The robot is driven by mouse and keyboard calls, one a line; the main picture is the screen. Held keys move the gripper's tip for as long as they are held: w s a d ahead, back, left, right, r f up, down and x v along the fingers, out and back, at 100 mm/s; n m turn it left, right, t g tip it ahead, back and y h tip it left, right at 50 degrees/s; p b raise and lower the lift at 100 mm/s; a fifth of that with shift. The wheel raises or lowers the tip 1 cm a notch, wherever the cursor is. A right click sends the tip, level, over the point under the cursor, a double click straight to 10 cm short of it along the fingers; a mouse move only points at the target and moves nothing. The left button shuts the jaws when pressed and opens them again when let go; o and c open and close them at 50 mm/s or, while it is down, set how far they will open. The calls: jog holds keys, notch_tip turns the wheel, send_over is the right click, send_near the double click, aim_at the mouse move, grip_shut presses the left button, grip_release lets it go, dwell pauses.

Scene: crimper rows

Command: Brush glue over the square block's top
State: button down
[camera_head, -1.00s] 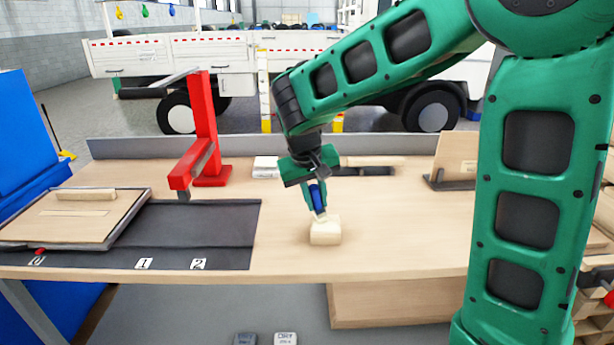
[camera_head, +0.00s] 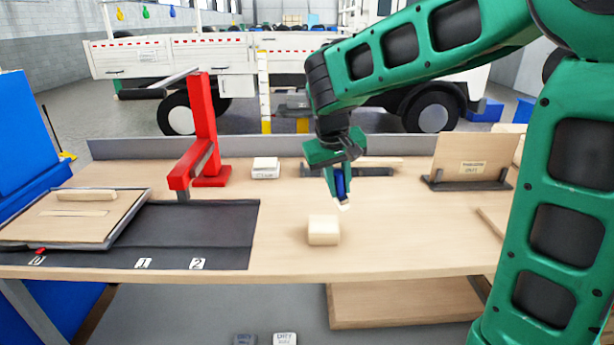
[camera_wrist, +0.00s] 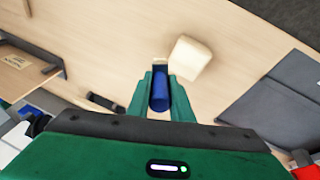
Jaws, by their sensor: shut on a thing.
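The square block (camera_head: 323,230) is pale wood and sits flat on the bench, right of the dark mat. In the wrist view the block (camera_wrist: 188,58) lies just beyond the fingertips, a little to the right. My gripper (camera_head: 340,184) is shut on a brush with a blue handle (camera_wrist: 160,92). The brush's pale tip (camera_head: 345,205) points down, above and behind the block to its right, apart from it. Whether glue is on the block's top cannot be told.
A red press (camera_head: 206,130) stands at the back left. A dark mat (camera_head: 215,225) marked 1 and 2 lies left of the block, beside a wooden board in a tray (camera_head: 60,215). A small white box (camera_head: 265,168) and a wooden sign (camera_head: 468,155) stand behind. The bench around the block is clear.

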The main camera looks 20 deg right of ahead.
aim_at(339, 170)
jog(key=shift+a+r, duration=0.1)
jog(key=shift+r, duration=1.8)
